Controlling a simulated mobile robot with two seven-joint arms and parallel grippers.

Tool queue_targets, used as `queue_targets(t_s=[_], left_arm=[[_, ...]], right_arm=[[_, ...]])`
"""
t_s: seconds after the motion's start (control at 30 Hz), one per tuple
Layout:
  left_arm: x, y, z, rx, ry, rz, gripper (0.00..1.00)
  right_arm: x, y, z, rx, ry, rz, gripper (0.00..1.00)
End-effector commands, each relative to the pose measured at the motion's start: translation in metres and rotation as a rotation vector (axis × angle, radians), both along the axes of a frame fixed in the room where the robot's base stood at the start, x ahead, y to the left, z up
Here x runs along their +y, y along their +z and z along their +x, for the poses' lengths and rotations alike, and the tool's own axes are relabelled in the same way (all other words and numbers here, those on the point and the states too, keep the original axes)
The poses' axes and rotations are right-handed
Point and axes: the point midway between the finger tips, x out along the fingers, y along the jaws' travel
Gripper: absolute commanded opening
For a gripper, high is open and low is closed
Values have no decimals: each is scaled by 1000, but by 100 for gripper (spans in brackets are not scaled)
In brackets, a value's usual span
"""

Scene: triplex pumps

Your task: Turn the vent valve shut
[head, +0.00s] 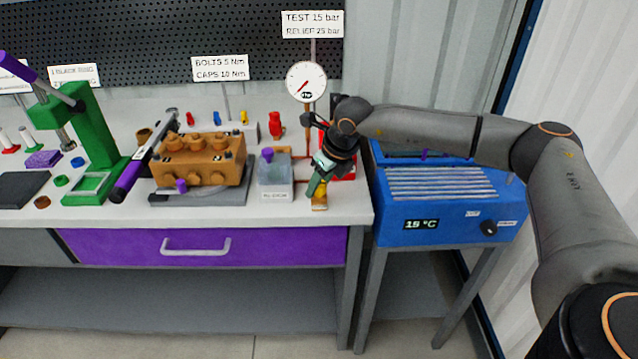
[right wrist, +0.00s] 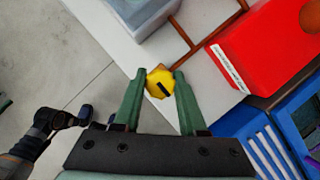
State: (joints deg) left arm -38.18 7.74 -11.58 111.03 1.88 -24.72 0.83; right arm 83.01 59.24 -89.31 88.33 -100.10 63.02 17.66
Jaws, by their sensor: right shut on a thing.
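The vent valve is a small yellow knob (right wrist: 155,78) with a black mark on its face, in the right wrist view. In the head view it shows as a yellow and brown piece (head: 320,201) near the front right edge of the bench, partly hidden by my gripper. My right gripper (head: 315,188) reaches down over it from above. In the right wrist view the green fingers (right wrist: 160,79) are shut on the knob, one on each side. The black mark lies slanted between the fingers.
A red box (right wrist: 262,50) and the blue chiller (head: 450,205) are close on the right. A pressure gauge (head: 306,82) stands behind. The brown pump block (head: 200,165) is further left.

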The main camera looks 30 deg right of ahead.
Motion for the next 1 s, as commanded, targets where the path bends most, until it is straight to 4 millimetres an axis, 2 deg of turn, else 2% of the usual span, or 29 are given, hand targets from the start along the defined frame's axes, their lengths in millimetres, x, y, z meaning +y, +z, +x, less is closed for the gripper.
queue_targets(t_s=[0.03, 0.2, 0.23, 0.67, 1.0], left_arm=[[0, 0, 1, -1, 0, 0, 54], [0, 1, 1, -2, 0, 0, 54], [0, 1, 1, -2, 0, 0, 54], [-1, -2, 1, -2, -1, -2, 54], [-8, -13, 5, 0, -13, -11, 54]], right_arm=[[0, 0, 0, 0, 0, -1, 20], [-1, 0, 0, 0, -1, -1, 1], [0, 0, 0, 0, -1, -1, 0], [0, -1, 0, 0, -43, 0, 0], [1, -3, 0, -1, -270, -1, 0]])
